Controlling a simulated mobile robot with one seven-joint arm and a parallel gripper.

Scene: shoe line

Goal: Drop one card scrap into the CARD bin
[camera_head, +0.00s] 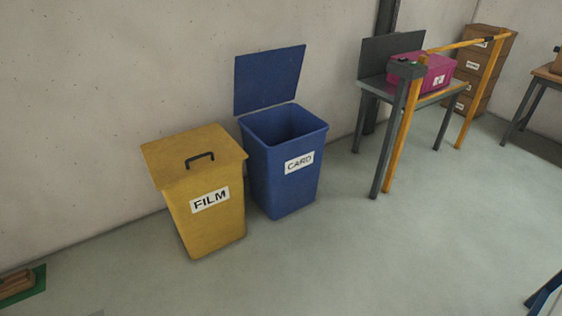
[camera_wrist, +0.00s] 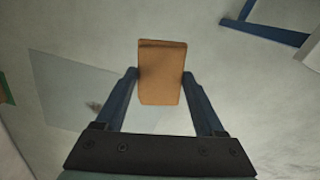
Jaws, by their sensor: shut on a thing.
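The blue CARD bin (camera_head: 284,172) stands against the wall in the head view. Its lid (camera_head: 270,80) is raised and its top is open. My gripper (camera_wrist: 161,85) shows in the wrist view, shut on a brown card scrap (camera_wrist: 161,88) between its two fingers. The floor shows behind the scrap in that view. My gripper and the scrap are not in the head view, and the bin is not in the wrist view.
A yellow FILM bin (camera_head: 213,222) with its lid down stands just left of the CARD bin. A table with a magenta box (camera_head: 425,72) and a yellow frame (camera_head: 487,90) stands at right. Brown cartons (camera_head: 484,65) are stacked behind. The floor in front of the bins is clear.

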